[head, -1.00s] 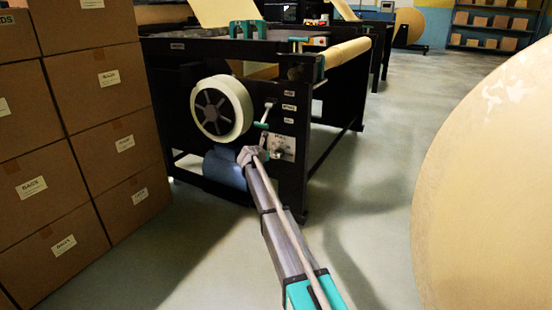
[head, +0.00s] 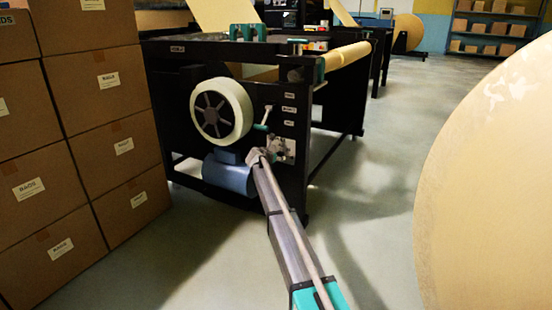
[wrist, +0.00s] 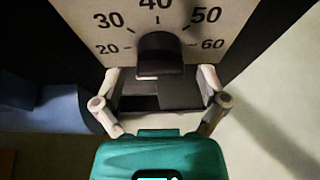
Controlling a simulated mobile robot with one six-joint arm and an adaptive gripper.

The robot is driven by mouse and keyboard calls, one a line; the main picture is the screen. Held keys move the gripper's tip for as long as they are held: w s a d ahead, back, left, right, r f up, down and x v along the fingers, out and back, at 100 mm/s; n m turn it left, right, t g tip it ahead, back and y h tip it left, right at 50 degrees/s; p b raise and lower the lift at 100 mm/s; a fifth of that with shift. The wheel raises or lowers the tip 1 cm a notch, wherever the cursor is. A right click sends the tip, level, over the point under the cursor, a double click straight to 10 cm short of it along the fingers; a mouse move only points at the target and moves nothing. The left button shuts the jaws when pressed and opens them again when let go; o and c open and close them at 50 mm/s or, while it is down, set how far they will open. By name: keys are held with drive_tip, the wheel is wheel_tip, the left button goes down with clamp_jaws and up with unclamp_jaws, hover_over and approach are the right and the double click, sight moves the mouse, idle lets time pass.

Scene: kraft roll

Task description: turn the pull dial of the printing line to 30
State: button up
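The pull dial (wrist: 160,52) is a black knob on a pale scale plate (wrist: 95,22) marked 20, 30, 40, 50 and 60 in the wrist view. The knob stands upright below the 40; I cannot make out a pointer mark on it. My gripper (wrist: 160,82) is open, one pale finger on each side of the knob's lower part. Gaps show between the fingers and the knob. In the head view the plate (head: 289,148) is on the front of the black printing machine (head: 310,130), partly hidden by my arm's end.
A pale handwheel (head: 240,104) and a small lever (head: 266,118) are left of the plate. A blue motor (head: 228,174) sits below. Stacked cartons (head: 85,140) stand at the left, a large kraft roll (head: 490,190) at the right. Open floor lies between.

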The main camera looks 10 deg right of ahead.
drive_tip(key=c, duration=0.9)
drive_tip(key=shift+o, duration=0.2)
drive_tip(key=shift+s+d+f+m+t+y+b, duration=0.15)
drive_tip(key=shift+m+t+y+b, duration=0.35)
drive_tip(key=shift+m, duration=0.55)
drive_tip(key=shift+d+r+m+t+y+b, duration=0.1)
drive_tip(key=shift+m+t+y+b, duration=0.35)
drive_tip(key=shift+m, duration=0.55)
drive_tip(key=shift+s+d+f+m+t+y+b, duration=0.15)
drive_tip(key=shift+m+t+y+b, duration=0.3)
drive_tip(key=shift+m, duration=0.6)
drive_tip(key=o, duration=1.1)
drive_tip(key=shift+o, duration=0.2)
